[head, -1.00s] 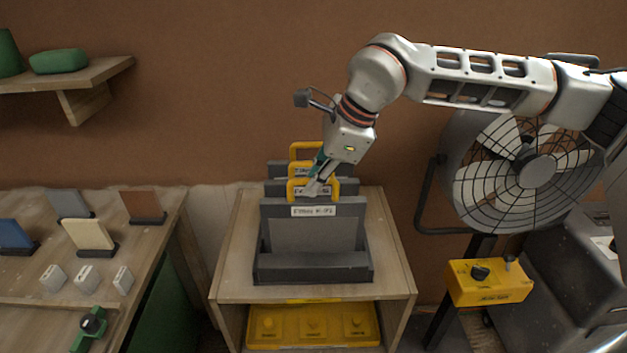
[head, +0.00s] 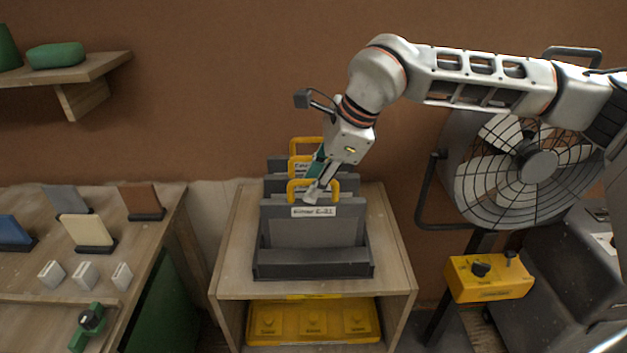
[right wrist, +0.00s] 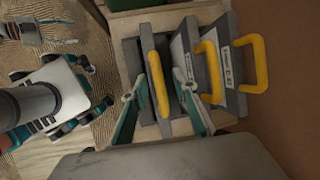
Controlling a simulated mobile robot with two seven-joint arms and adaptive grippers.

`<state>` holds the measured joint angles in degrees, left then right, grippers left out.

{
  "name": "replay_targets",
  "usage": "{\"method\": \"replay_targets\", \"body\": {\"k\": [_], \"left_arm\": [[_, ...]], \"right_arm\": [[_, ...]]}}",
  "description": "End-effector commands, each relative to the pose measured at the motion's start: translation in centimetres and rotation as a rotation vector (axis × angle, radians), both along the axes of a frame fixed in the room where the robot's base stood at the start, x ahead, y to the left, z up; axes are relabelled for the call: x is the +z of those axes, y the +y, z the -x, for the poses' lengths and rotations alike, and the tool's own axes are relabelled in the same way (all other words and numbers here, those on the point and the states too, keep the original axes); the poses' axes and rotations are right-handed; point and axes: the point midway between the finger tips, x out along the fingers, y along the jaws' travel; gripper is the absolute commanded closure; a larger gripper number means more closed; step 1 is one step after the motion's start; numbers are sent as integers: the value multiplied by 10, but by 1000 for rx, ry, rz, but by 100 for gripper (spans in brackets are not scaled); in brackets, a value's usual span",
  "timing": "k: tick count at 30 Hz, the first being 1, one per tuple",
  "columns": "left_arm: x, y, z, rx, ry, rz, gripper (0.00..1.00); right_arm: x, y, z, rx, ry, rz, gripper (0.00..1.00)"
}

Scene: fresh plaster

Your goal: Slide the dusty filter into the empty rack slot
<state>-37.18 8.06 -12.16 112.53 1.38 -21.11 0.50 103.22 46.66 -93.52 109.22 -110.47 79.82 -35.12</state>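A dark grey rack (head: 312,271) stands on a wooden stand. It holds several grey panel filters one behind another, each with a yellow handle. The front filter (head: 318,233) is upright and has a white label; I cannot make out which filter is dusty. My right gripper (head: 314,192) is at the front filter's handle. In the right wrist view its teal fingers (right wrist: 156,92) are spread on both sides of that yellow handle (right wrist: 158,85), with gaps visible. The left gripper (right wrist: 96,86) seems to show at the left of the right wrist view; its opening is unclear. The empty slot is not clearly visible.
A yellow tray (head: 314,324) sits under the stand top (head: 227,285). A caged fan (head: 520,170) and a yellow control box (head: 488,279) are on the right. A workbench (head: 40,285) with small panels is on the left, below a shelf (head: 100,70).

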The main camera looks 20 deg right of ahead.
Motion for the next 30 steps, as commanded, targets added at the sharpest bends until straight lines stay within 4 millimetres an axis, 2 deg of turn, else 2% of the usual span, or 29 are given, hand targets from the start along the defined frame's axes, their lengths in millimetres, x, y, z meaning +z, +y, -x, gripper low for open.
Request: {"method": "replay_targets", "body": {"k": [5,18,24,30], "left_arm": [[-1,0,0,0,1,0,50],[-1,0,0,1,1,0,50],[-1,0,0,1,1,1,50],[-1,0,0,1,1,1,50]], "right_arm": [[17,-6,4,-1,-5,-1,72],[92,-32,28,0,-6,-2,72],[107,-37,33,0,-2,-2,72],[109,-38,34,1,-3,-1,72]]}}
